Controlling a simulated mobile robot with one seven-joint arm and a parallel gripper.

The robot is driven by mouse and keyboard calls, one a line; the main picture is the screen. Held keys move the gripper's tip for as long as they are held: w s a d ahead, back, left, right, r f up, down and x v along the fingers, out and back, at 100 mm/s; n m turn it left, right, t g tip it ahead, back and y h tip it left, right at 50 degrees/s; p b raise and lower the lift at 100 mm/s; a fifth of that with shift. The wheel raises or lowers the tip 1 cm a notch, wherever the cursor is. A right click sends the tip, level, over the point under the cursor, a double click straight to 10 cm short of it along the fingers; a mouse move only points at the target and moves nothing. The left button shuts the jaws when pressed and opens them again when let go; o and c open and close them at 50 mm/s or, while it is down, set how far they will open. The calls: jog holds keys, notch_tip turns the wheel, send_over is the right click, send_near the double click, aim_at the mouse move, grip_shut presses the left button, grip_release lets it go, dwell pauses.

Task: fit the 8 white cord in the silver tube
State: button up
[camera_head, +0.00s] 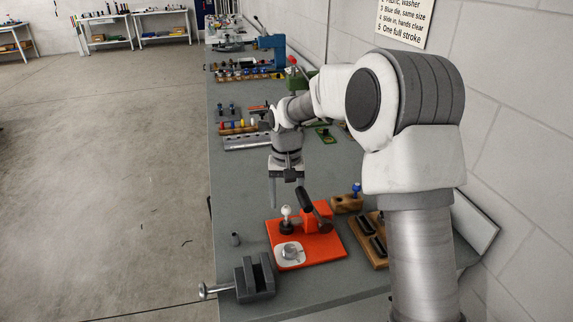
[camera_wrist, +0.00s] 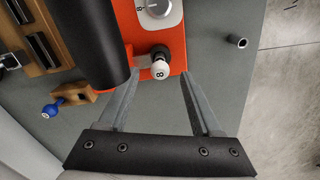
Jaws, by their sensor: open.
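A white ball-shaped piece marked 8 (camera_wrist: 160,72) stands on a dark base at the edge of the orange plate; it also shows in the head view (camera_head: 286,211). I see no loose length of cord; this is the only white piece marked 8 that I make out. A small grey, hollow tube (camera_head: 235,239) stands on the bench left of the orange plate; it also shows in the wrist view (camera_wrist: 236,41). My gripper (camera_wrist: 159,77) is open and points down above the white piece, which appears between its fingertips. Contact cannot be told.
The orange plate (camera_head: 327,246) carries a dark lever (camera_head: 313,205) and a silver dial (camera_head: 290,252) close to my gripper. A grey vise (camera_head: 255,281) sits at the front edge. A wooden block with a blue knob (camera_head: 347,203) stands right.

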notch_tip(320, 180, up, 13)
jog(key=p, duration=0.2)
jog(key=s+d+r+t, duration=0.1)
jog(key=s+d+r, duration=0.2)
jog(key=s+r, duration=0.3)
jog(key=s+d+t, duration=0.2)
jog(key=s+d, duration=0.2)
jog(key=s, duration=0.7)
jog(key=s+d+t+p, duration=0.1)
jog(key=s+d, duration=0.3)
jog(key=s, duration=0.8)
jog(key=shift+s+n+t, duration=0.15)
jog(key=shift+n+t, duration=0.25)
jog(key=shift+t, duration=0.4)
